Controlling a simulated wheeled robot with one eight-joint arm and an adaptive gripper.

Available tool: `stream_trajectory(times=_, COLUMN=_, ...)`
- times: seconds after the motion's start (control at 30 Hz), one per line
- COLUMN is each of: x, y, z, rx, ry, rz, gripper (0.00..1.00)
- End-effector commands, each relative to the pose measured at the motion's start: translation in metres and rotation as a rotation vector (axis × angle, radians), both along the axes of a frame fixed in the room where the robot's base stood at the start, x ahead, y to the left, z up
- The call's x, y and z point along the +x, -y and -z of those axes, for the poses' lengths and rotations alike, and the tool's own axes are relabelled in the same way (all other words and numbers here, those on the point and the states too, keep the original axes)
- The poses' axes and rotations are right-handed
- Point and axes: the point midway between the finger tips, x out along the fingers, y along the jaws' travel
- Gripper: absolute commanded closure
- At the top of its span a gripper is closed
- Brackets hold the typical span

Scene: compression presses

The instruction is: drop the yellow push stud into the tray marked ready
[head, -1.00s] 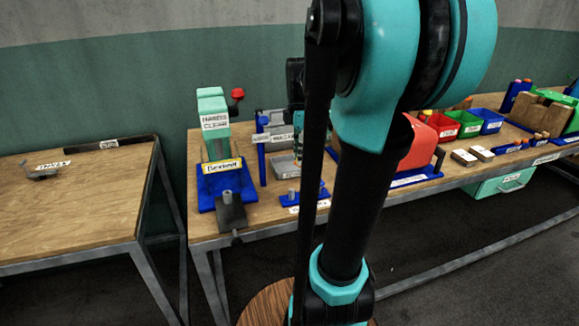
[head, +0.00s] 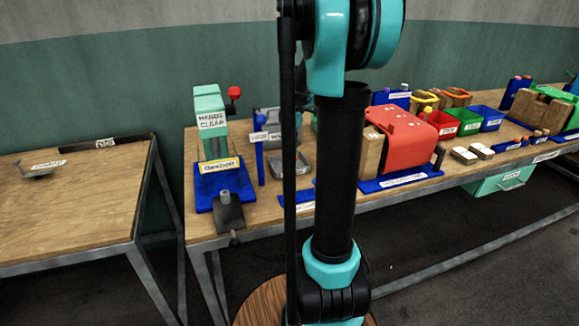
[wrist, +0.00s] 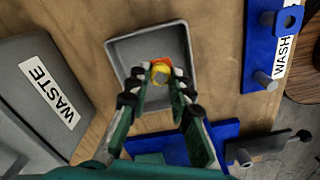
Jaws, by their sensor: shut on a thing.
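My gripper (wrist: 160,78) is shut on the yellow push stud (wrist: 160,74) in the wrist view. The stud has a yellow rounded body, and some orange shows just behind it at the fingertips. The gripper and stud appear over a shallow grey rectangular tray (wrist: 122,49) with a raised rim. Their height above its floor is hard to tell. No label shows on this tray in the wrist view. A grey tray (head: 277,167) also shows in the head view, partly hidden by my arm. My gripper is hidden in the head view.
A grey bin labelled WASTE (wrist: 31,72) stands beside the tray. A blue stand labelled WASH (wrist: 260,45) is on its other side. A green press (head: 210,125) with a blue base stands left on the bench. A red machine (head: 402,139) stands right, near coloured bins.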

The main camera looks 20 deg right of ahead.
Motion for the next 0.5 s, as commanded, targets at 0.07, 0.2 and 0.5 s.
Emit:
stream_trajectory(times=0.07, x=0.0, y=0.0, z=0.007, rx=0.0, ry=0.0, rz=0.0, gripper=0.94)
stream_trajectory(times=0.2, x=0.0, y=0.0, z=0.014, rx=0.0, ry=0.0, rz=-0.001, gripper=0.94)
stream_trajectory(times=0.5, x=0.0, y=0.0, z=0.016, rx=0.0, ry=0.0, rz=-0.001, gripper=0.94)
